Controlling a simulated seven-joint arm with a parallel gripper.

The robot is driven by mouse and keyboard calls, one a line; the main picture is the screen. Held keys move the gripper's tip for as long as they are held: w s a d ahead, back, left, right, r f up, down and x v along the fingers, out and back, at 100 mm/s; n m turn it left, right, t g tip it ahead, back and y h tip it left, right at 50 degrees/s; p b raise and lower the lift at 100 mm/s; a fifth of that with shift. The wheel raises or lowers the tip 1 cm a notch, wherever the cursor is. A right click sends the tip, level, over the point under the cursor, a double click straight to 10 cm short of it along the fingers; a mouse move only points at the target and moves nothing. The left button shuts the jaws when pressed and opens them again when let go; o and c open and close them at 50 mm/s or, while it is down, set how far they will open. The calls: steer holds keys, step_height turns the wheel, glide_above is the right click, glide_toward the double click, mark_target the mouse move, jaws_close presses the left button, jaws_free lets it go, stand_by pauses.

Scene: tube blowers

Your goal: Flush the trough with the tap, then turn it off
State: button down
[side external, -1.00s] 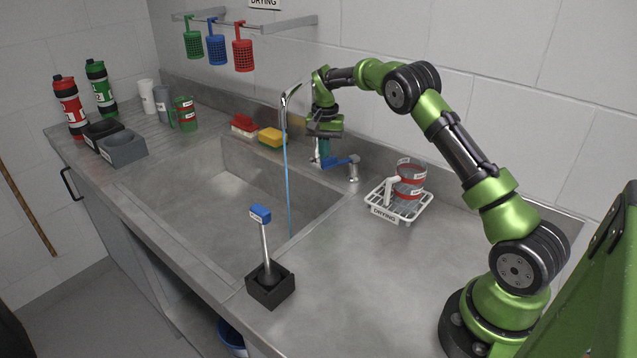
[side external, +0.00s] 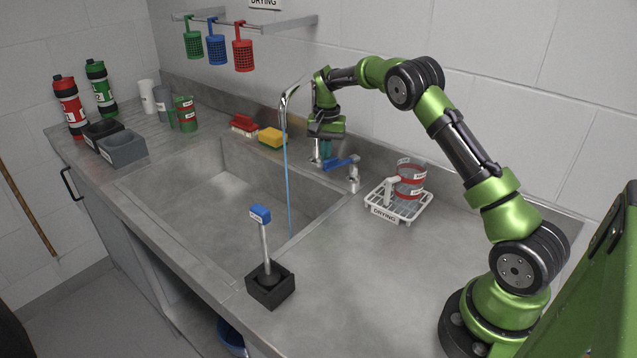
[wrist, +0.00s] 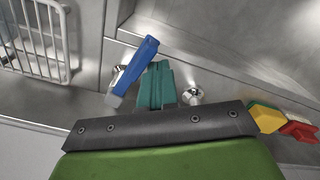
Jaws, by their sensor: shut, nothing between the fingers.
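The tap's curved silver spout (side external: 285,97) stands at the back of the sink, and a thin blue stream of water (side external: 287,190) runs from it down into the steel trough (side external: 215,195). The tap's blue lever (side external: 340,162) is behind the trough; it also shows in the wrist view (wrist: 135,65). My gripper (side external: 326,150) is shut and empty, pointing down just left of the lever. In the wrist view, the teal fingers (wrist: 157,85) are together close beside the lever; I cannot tell whether they touch it.
A white drying rack (side external: 398,205) with a red-banded cup (side external: 410,180) stands right of the tap. A yellow sponge (side external: 272,137) and a red brush (side external: 243,124) lie left of it. A blue-topped brush (side external: 264,235) stands in a black holder (side external: 270,285) at the front.

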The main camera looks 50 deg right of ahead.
steer(key=shift+s+a, duration=0.3)
steer(key=shift+s, duration=0.35)
steer(key=shift+s, duration=0.4)
steer(key=shift+w+d+r, duration=0.1)
steer(key=shift+w, duration=0.7)
step_height(320, 180, up, 7)
stand_by(0.4)
